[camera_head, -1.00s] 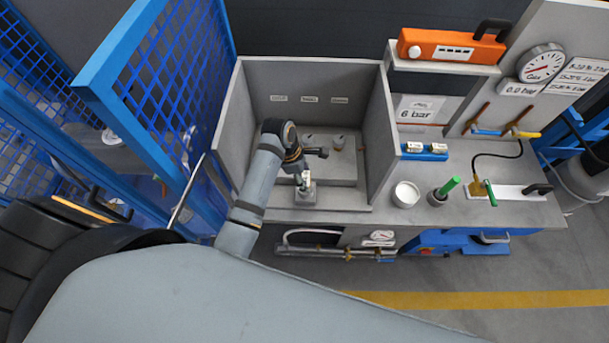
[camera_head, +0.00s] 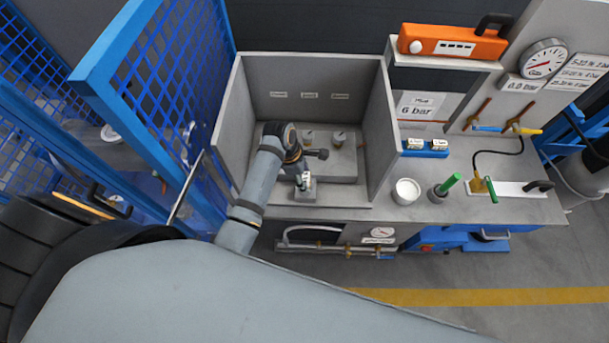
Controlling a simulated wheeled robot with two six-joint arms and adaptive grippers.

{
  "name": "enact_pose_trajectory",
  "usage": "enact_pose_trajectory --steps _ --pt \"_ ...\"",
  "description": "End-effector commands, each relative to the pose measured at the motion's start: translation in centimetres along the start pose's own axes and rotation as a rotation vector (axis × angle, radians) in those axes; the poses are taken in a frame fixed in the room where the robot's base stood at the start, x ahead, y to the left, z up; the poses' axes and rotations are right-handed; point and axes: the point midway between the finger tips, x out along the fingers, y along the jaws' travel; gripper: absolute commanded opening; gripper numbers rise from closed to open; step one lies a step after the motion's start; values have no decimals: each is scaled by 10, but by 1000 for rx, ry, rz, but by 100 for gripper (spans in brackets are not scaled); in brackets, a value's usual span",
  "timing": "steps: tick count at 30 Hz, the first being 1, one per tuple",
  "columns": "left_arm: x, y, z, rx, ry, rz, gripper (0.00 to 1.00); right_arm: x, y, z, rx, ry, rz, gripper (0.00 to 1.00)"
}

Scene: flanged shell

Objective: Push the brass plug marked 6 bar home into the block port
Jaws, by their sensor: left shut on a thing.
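My left gripper (camera_head: 303,178) reaches down into the grey open-fronted booth, at the small grey block (camera_head: 306,196) near the booth's front. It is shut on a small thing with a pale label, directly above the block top. I take this to be the plug, but its brass colour and marking are too small to read. The fingers and wrist hide most of it, and I cannot tell how deep it sits in the port. My right gripper is not in view.
Booth walls (camera_head: 381,130) stand left, right and behind the block. Several small plugs (camera_head: 340,138) stand on the raised step behind. A blue mesh panel (camera_head: 165,85) stands left.

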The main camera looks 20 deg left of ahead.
Motion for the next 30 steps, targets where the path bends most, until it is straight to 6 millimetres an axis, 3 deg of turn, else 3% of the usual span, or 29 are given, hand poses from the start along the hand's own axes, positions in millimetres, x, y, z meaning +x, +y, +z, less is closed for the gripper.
enact_pose_trajectory --steps 14,15,19,20,30 --pt "12 0 -3 0 0 0 19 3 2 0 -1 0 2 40" --pt "11 0 -3 0 0 0 59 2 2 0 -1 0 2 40" --pt "11 0 -3 0 0 0 77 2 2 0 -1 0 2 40" --pt "11 0 -3 0 0 0 80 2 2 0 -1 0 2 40" --pt "9 0 -3 0 0 1 80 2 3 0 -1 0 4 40"
